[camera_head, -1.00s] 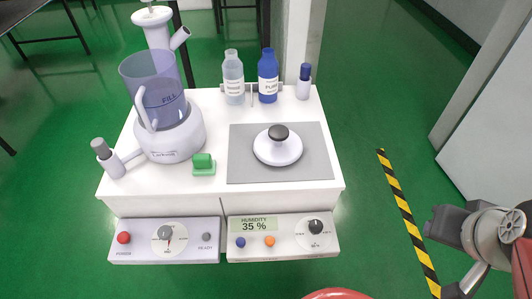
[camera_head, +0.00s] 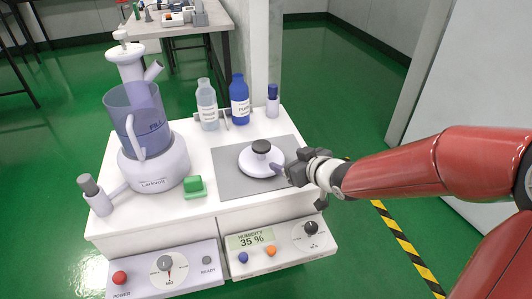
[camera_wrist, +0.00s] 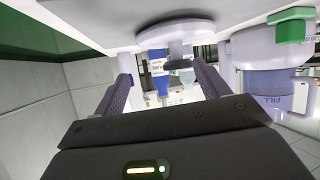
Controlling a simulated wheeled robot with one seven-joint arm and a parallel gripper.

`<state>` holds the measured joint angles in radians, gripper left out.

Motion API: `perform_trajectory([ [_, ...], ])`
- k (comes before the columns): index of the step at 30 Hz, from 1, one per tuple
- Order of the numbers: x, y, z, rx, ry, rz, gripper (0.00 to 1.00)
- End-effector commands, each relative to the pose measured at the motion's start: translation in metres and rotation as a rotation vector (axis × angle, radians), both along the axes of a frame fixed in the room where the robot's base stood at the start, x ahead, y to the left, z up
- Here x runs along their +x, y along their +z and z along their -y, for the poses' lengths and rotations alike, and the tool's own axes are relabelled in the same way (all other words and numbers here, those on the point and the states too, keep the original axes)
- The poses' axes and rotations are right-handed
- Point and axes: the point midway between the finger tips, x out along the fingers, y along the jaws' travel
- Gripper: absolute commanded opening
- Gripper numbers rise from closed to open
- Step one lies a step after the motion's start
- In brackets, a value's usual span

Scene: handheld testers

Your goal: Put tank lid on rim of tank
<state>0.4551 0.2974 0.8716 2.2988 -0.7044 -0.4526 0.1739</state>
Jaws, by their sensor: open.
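The tank lid (camera_head: 250,162), a white disc with a dark knob (camera_head: 261,146), lies on the grey mat. The tank (camera_head: 138,118), a translucent purple cup marked FILL, sits in the humidifier's white base at the left; its top is uncovered. My gripper (camera_head: 288,172) is open and empty at the lid's right side, partly hidden by its own wrist. In the wrist view, upside down, the lid (camera_wrist: 174,28) is ahead between the open fingers (camera_wrist: 162,68), its knob nearer the right finger. I cannot tell whether a finger touches the lid.
The grey mat (camera_head: 228,178) lies on the white cabinet top. Two bottles, one pale (camera_head: 207,105) and one blue (camera_head: 240,100), and a small blue-capped vial (camera_head: 273,101) stand behind it. A green block (camera_head: 195,187) lies between the mat and the humidifier. Control panels (camera_head: 268,243) run along the front.

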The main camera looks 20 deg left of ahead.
Motion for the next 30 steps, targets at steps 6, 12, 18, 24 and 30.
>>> perform_trajectory([
  [6,0.0,0.005,-0.027,0.121,0.075,0.021,0.74],
  [12,0.011,-0.003,-0.045,0.121,0.077,0.021,0.74],
  [18,0.025,-0.016,-0.068,0.121,0.078,0.02,0.74],
  [24,0.037,-0.02,-0.082,0.118,0.074,0.021,0.74],
  [30,0.038,-0.02,-0.082,0.117,0.072,0.021,0.74],
])
